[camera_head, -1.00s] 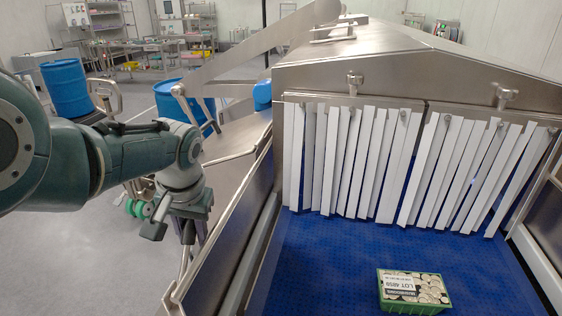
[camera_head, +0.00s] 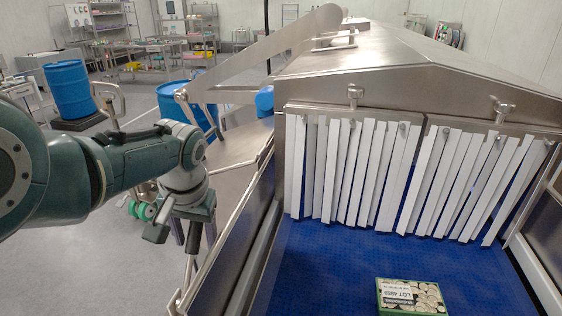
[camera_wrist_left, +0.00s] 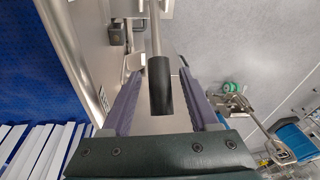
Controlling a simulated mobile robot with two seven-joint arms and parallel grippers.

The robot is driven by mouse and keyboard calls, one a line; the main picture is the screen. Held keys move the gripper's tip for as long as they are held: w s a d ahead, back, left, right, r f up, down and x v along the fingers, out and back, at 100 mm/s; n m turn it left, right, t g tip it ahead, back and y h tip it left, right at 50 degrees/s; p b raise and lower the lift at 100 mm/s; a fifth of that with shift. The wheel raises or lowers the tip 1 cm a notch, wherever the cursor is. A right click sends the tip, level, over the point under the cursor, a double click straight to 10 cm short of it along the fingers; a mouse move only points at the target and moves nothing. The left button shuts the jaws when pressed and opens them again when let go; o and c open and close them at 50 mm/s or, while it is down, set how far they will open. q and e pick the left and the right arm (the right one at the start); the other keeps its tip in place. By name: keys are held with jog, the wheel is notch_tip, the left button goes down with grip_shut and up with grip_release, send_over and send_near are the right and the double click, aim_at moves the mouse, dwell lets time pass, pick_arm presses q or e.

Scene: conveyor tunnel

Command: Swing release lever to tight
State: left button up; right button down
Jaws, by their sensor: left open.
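The release lever is a thin steel rod (camera_wrist_left: 155,30) with a black grip (camera_wrist_left: 160,86) in the left wrist view. My left gripper (camera_wrist_left: 160,74) is open, with one purple finger on each side of the black grip. Gaps show between the grip and both fingers. In the head view my left gripper (camera_head: 193,243) is low beside the left side of the conveyor. The rod (camera_head: 188,272) shows below it there, and the lever's base is hard to make out. My right gripper is in neither view.
The conveyor's steel side rail (camera_head: 228,235) runs close to the right of my left gripper. A green carton (camera_head: 411,297) lies on the blue belt (camera_head: 320,265) before the white strip curtain (camera_head: 345,175). A blue drum (camera_head: 72,88) stands at the back left.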

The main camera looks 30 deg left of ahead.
pick_arm(q)
jog(key=p+v, duration=0.2)
jog(key=v, duration=0.3)
jog(key=shift+r+p, duration=0.3)
jog(key=shift+p, duration=0.1)
jog(key=shift+v, duration=0.85)
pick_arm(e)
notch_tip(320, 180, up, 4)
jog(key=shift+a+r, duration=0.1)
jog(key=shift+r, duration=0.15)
